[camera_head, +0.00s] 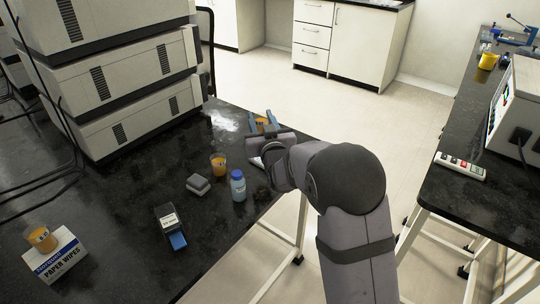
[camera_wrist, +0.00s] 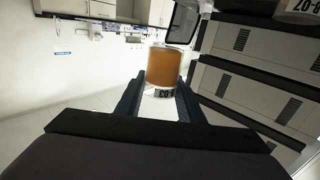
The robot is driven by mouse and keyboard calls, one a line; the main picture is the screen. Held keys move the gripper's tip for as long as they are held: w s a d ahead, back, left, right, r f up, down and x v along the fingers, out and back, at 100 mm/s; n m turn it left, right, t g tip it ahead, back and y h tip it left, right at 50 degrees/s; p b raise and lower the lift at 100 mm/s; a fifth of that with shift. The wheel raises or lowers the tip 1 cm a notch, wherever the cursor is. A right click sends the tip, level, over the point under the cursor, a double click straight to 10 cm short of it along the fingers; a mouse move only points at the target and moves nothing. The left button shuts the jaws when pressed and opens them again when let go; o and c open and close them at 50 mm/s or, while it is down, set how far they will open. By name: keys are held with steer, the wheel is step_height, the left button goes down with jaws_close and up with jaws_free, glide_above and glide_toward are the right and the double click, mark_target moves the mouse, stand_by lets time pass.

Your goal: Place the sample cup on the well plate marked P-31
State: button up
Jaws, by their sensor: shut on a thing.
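My gripper (camera_head: 263,126) is shut on a clear cup of orange contents (camera_wrist: 163,68), held near the far right edge of the black bench. In the head view the held cup (camera_head: 261,121) shows between the blue fingers. Its label is upside down and partly hidden in the wrist view. Another orange cup (camera_head: 218,165) stands on the bench, and a third cup (camera_head: 40,238) stands on the paper wipes box. I cannot make out a well plate marked P-31 in either view.
A blue-capped bottle (camera_head: 238,186), a small grey block (camera_head: 198,184) and a black device with a white label (camera_head: 168,221) stand on the bench (camera_head: 110,200). Large stacked instruments (camera_head: 120,70) rise at the back left. Open floor lies right of the bench.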

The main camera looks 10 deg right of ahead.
steer(key=w+d+m+h, duration=0.1)
steer(key=d+h, duration=0.1)
steer(key=d, duration=0.3)
steer(key=shift+w+d+f+b, duration=0.1)
steer(key=shift+f+b, duration=0.05)
steer(key=shift+f, duration=2.2)
steer(key=shift+w+d+f+b, duration=0.1)
steer(key=shift+f+b, duration=0.05)
steer(key=shift+f, duration=2.15)
steer(key=shift+f, duration=0.15)
steer(key=o, duration=1.1)
steer(key=shift+c, duration=0.2)
steer(key=shift+r, duration=0.2)
steer(key=s+b, duration=0.1)
steer(key=s, duration=1.1)
steer(key=shift+a, duration=0.1)
